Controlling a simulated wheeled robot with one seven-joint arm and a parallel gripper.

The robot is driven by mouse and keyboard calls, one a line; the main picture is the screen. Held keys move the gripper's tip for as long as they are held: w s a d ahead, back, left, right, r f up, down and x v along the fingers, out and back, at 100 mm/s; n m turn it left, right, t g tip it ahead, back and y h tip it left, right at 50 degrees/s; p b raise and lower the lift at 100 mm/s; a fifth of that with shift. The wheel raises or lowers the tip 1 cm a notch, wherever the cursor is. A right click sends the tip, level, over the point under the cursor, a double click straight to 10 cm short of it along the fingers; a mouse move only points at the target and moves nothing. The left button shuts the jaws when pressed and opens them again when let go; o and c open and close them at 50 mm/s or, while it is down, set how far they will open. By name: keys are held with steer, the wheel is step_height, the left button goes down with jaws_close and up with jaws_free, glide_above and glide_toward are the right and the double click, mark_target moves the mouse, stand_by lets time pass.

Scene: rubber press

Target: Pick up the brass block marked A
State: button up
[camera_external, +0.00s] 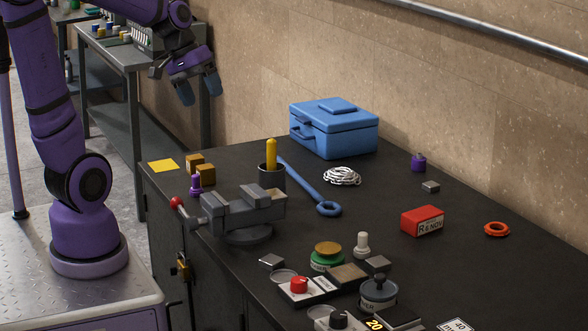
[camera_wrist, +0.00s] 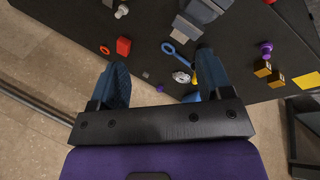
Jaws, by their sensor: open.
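Two small brass blocks sit close together at the back left of the dark bench, one (camera_external: 195,161) behind the other (camera_external: 206,174). In the wrist view they show at the right, one (camera_wrist: 262,69) beside the other (camera_wrist: 276,79). I cannot read a letter on either, so I cannot tell which is A. My gripper (camera_external: 199,91) hangs well above the bench's back left end, apart from the blocks. In the wrist view its two blue fingers (camera_wrist: 161,68) are spread with nothing held between them.
A yellow square (camera_external: 163,165), a purple peg (camera_external: 195,186) and a dark cup (camera_external: 272,179) holding a yellow rod stand near the blocks. A grey vise (camera_external: 240,209) is in front. A blue toolbox (camera_external: 335,135) and blue wrench (camera_external: 312,186) lie to the right.

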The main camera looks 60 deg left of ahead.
steer(key=w+a+f+n+t+h, duration=0.2)
steer(key=w+a+f+n+h, duration=0.1)
steer(key=w+a+f+n, duration=0.5)
steer(key=n+t+y, duration=0.6)
steer(key=n+t, duration=0.2)
steer(key=n, duration=1.3)
glide_toward(188, 160)
steer(key=shift+x, duration=1)
steer(key=x, duration=1)
steer(key=shift+w+f, duration=0.2)
steer(key=shift+w, duration=0.1)
steer(key=c, duration=1.3)
